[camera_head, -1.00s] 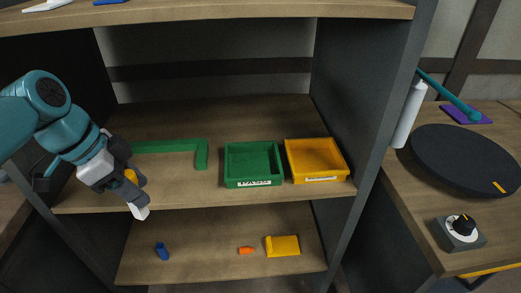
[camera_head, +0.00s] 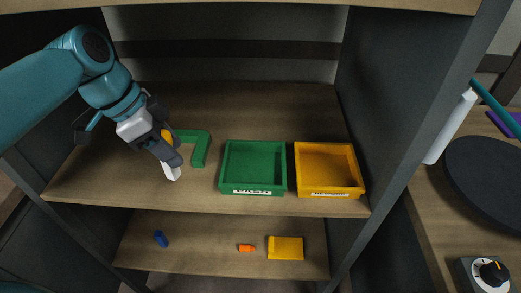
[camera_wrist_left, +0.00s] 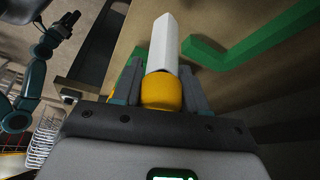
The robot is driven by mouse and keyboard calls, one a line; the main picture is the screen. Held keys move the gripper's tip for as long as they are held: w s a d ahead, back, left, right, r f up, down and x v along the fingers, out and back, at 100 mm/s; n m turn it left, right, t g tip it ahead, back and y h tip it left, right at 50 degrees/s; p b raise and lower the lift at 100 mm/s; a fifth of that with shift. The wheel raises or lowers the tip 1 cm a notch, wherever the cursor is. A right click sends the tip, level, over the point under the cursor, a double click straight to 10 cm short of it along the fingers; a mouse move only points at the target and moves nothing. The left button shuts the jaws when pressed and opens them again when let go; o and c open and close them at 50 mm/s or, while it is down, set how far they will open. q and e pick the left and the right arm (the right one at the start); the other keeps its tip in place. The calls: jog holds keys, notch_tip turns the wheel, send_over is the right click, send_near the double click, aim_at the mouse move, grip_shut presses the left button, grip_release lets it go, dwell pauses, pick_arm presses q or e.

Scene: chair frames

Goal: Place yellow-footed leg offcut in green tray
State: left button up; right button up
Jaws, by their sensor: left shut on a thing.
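My left gripper (camera_head: 170,150) is shut on the yellow-footed leg offcut, a white square bar (camera_head: 172,171) with a yellow foot. In the left wrist view the yellow foot (camera_wrist_left: 161,92) sits between the fingers and the white bar (camera_wrist_left: 166,42) points away from the gripper. In the head view the offcut hangs tilted above the middle shelf, left of the green tray. The green tray (camera_head: 252,191) stands on that shelf and looks empty. My right gripper is not seen clearly in the head view.
A yellow tray (camera_head: 330,193) stands just right of the green tray. A green angled bar (camera_head: 200,150) lies behind the offcut. The lower shelf holds a blue piece (camera_head: 160,239), an orange piece (camera_head: 247,248) and a yellow block (camera_head: 286,248). A dark upright panel (camera_head: 415,90) bounds the shelf at right.

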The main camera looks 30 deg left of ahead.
pick_arm(q)
jog(key=w+d+f, duration=0.1)
jog(key=w+d, duration=0.2)
jog(key=w, duration=0.1)
jog(key=w+d+f, duration=0.1)
jog(key=w+d, duration=0.3)
jog(key=w+d+f, duration=0.1)
jog(key=w+d, duration=0.3)
jog(key=w, duration=0.1)
jog(key=shift+d+f, duration=0.1)
jog(key=shift+f, duration=0.25)
jog(key=o, duration=1.2)
jog(key=shift+f, duration=0.1)
